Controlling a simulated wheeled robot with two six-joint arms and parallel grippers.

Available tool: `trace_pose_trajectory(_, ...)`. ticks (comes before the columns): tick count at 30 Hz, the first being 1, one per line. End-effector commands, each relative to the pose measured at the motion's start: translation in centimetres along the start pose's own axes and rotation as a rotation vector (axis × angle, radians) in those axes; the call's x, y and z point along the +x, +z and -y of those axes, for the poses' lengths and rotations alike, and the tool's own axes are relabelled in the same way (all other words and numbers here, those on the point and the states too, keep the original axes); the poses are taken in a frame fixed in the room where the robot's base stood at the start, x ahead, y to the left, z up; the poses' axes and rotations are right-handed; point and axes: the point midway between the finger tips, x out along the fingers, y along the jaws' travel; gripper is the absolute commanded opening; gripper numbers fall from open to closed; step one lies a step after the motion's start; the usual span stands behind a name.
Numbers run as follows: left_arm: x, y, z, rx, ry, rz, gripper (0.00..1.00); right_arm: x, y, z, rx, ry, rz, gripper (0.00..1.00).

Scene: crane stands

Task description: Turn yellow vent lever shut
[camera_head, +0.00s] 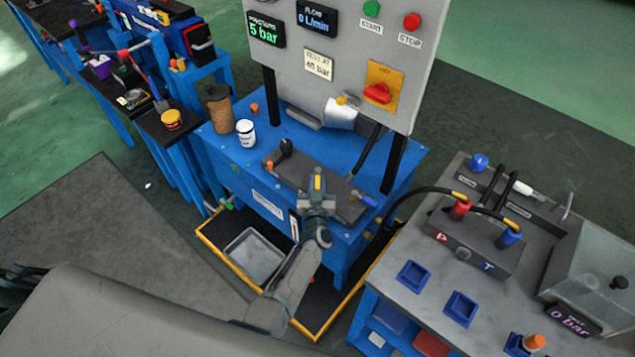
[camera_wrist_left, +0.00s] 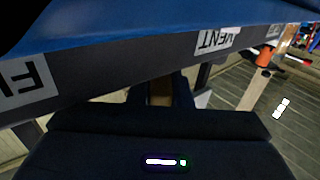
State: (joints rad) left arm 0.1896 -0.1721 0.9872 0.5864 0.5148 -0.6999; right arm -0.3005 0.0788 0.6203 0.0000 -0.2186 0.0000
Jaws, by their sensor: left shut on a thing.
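My left gripper (camera_head: 317,198) reaches over the front of the blue bench, at the dark grey block (camera_head: 345,207). A small yellow piece, which looks like the yellow vent lever (camera_head: 318,183), shows at its fingertips. The gripper is shut on it. In the left wrist view a dull brownish-yellow piece (camera_wrist_left: 160,94) shows between the dark jaws, below a dark edge with partly seen white labels. The jaws hide most of the lever, so its exact angle cannot be told. My right gripper is not in view.
A black-handled lever (camera_head: 286,147) and a blue-tipped part (camera_head: 369,201) flank the gripper on the block. The panel (camera_head: 340,50) rises behind. A grey tray (camera_head: 255,255) lies below.

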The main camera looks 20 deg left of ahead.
Motion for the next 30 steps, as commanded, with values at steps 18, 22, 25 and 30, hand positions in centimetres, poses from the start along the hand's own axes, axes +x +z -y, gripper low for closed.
trace_pose_trajectory(18,-0.8,-0.1,0.0,0.001,0.001,0.002,0.4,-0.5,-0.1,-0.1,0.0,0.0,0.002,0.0)
trace_pose_trajectory(22,-2.9,-0.2,0.0,0.001,0.001,0.004,0.4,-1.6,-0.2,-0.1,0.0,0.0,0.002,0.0)
trace_pose_trajectory(25,-5.0,-0.3,0.0,0.0,0.0,0.003,0.4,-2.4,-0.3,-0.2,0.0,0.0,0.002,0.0)
trace_pose_trajectory(30,-8.3,-0.3,0.0,0.0,0.0,0.002,0.4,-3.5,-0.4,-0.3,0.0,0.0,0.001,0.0)
